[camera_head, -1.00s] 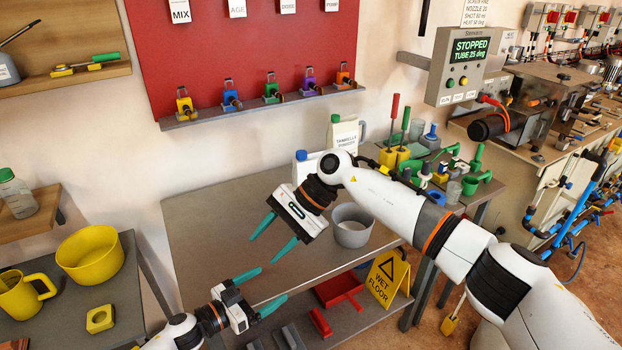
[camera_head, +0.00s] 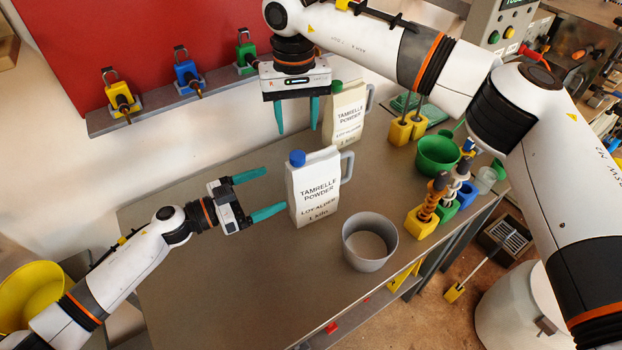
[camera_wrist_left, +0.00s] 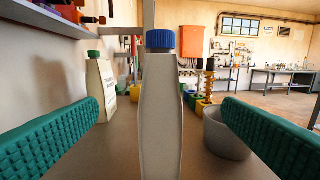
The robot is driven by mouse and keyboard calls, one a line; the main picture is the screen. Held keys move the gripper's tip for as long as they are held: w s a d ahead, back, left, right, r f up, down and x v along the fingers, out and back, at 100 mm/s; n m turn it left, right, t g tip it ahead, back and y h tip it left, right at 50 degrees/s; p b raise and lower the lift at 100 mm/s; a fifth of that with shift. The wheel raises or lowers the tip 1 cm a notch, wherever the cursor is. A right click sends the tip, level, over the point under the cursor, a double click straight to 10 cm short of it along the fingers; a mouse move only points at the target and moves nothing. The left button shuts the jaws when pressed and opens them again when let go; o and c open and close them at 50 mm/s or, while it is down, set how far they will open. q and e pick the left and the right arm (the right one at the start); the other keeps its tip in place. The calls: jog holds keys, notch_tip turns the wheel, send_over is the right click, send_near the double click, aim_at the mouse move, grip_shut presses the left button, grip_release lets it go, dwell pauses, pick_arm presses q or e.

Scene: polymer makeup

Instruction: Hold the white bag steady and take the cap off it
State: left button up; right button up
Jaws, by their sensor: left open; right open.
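The white bag (camera_head: 316,190) stands upright on the grey table. It is labelled "TAMRELLE POWDER" and has a side handle and a blue cap (camera_head: 297,158) on top. In the left wrist view the bag (camera_wrist_left: 160,115) stands narrow side on between the fingers, with its blue cap (camera_wrist_left: 160,40) in place. My left gripper (camera_head: 263,194) is open and empty, level with the bag and just left of it, apart from it. My right gripper (camera_head: 297,115) is open, fingers pointing down, above and behind the bag's cap, touching nothing.
A similar bag with a green cap (camera_head: 347,115) stands behind. A grey pot (camera_head: 369,241) stands close to the right of the white bag. Yellow holders with tools and a green pot (camera_head: 438,155) are further right. The table's front left (camera_head: 220,290) is clear.

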aim_at(311, 172)
pick_arm(q)
jog(key=shift+w+d, duration=0.15)
jog(key=shift+d, duration=0.35)
pick_arm(e)
jog(key=shift+s, duration=0.15)
pick_arm(q)
jog(key=x, duration=1)
jog(key=shift+d, duration=0.15)
